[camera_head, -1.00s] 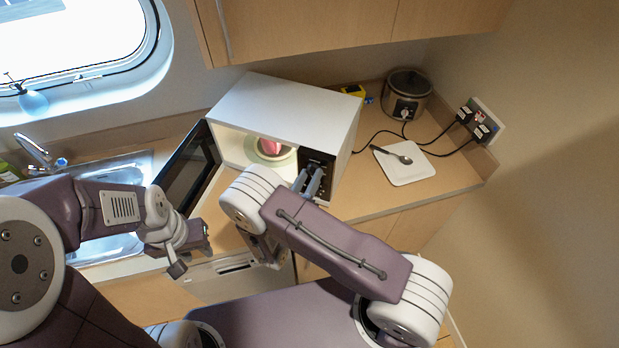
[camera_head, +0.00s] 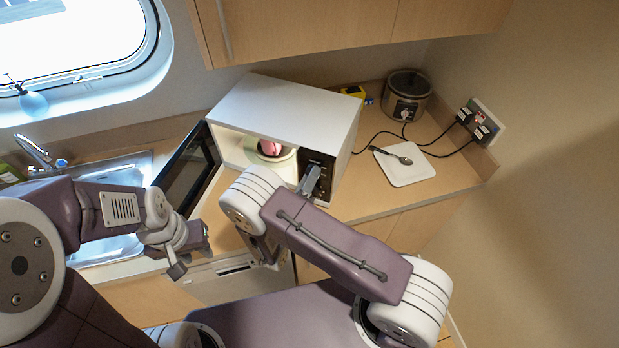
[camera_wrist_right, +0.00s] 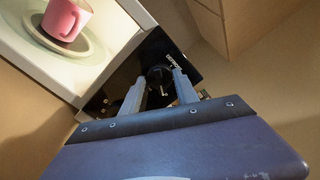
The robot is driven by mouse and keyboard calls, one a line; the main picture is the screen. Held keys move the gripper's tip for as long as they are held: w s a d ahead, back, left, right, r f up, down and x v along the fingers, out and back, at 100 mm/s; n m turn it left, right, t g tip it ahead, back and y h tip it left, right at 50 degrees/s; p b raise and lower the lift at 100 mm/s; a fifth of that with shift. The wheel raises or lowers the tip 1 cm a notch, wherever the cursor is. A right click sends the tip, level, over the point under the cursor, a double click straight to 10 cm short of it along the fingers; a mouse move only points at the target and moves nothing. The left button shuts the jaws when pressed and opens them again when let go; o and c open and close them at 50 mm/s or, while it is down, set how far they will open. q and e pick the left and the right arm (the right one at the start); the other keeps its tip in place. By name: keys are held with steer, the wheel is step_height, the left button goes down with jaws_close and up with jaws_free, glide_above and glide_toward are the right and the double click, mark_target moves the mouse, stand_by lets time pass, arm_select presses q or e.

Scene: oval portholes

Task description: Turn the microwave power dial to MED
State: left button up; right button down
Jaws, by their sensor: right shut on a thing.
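The white microwave (camera_head: 285,105) stands on the counter with its door (camera_head: 188,170) swung open to the left. Its black control panel (camera_head: 318,158) is at the right of its front. A round black dial (camera_wrist_right: 160,76) on the panel sits between the fingertips of my right gripper (camera_wrist_right: 160,82), which is shut on it. In the head view my right gripper (camera_head: 311,180) reaches the panel and hides most of the dial. The dial's marks cannot be read. My left gripper (camera_head: 191,256) is open and empty, in front of the open door.
A pink mug (camera_wrist_right: 65,18) stands on the plate inside the microwave. A slow cooker (camera_head: 406,95), a white board (camera_head: 404,165) with a spoon, and cables to a wall socket (camera_head: 482,120) are at the right. The sink (camera_head: 115,172) is at the left.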

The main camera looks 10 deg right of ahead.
stand_by(0.3)
steer(key=c, duration=0.9)
jaws_free()
steer(key=b+v, duration=0.3)
steer(key=v, duration=0.6)
steer(key=shift+b, duration=0.35)
